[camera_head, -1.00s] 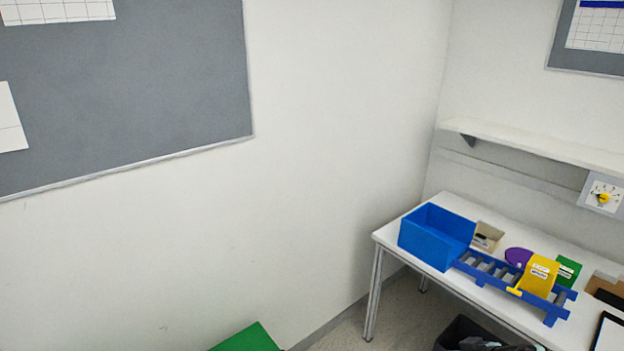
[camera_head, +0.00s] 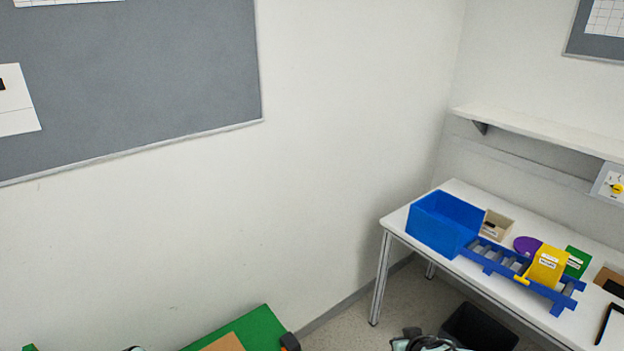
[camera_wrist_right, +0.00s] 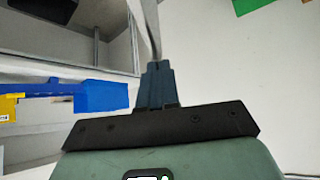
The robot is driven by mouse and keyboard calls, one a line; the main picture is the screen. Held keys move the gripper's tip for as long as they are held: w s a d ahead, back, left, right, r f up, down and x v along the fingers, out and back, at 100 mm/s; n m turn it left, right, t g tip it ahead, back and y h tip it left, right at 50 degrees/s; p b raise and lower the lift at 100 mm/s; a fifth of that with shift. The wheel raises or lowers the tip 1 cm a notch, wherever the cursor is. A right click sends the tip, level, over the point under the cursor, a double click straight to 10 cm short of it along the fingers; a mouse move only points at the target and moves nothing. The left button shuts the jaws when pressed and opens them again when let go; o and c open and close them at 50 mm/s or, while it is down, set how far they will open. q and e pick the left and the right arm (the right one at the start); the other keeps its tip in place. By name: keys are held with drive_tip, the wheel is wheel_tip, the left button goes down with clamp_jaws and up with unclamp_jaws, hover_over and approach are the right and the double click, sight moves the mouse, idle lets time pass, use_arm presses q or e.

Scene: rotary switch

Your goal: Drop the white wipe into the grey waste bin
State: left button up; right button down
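The waste bin (camera_head: 482,327) is a dark, open-topped box on the floor under the front of the white table. It also shows dark at the top left of the right wrist view (camera_wrist_right: 45,9). My right arm shows at the bottom edge of the head view, just left of the bin; its fingertips are not visible there. In the right wrist view my right gripper (camera_wrist_right: 157,66) has its fingers together on a thin, pale, bent strip, which looks like the white wipe (camera_wrist_right: 149,25) seen nearly edge-on. My left gripper is not visible.
The white table (camera_head: 400,218) carries a blue box (camera_head: 435,232), a blue rack (camera_head: 510,268), a yellow box (camera_head: 546,265), a green box (camera_head: 578,262) and a purple disc (camera_head: 527,244). A green surface (camera_head: 245,330) is at the bottom. Open floor shows left of the bin.

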drive_tip(key=shift+m+h, duration=0.4)
drive_tip(key=shift+m, duration=0.2)
drive_tip(key=a+f, duration=0.2)
drive_tip(key=a, duration=0.2)
drive_tip(key=shift+s+a+f, duration=0.1)
drive_tip(key=shift+s+f, duration=0.15)
drive_tip(key=shift+f, duration=0.15)
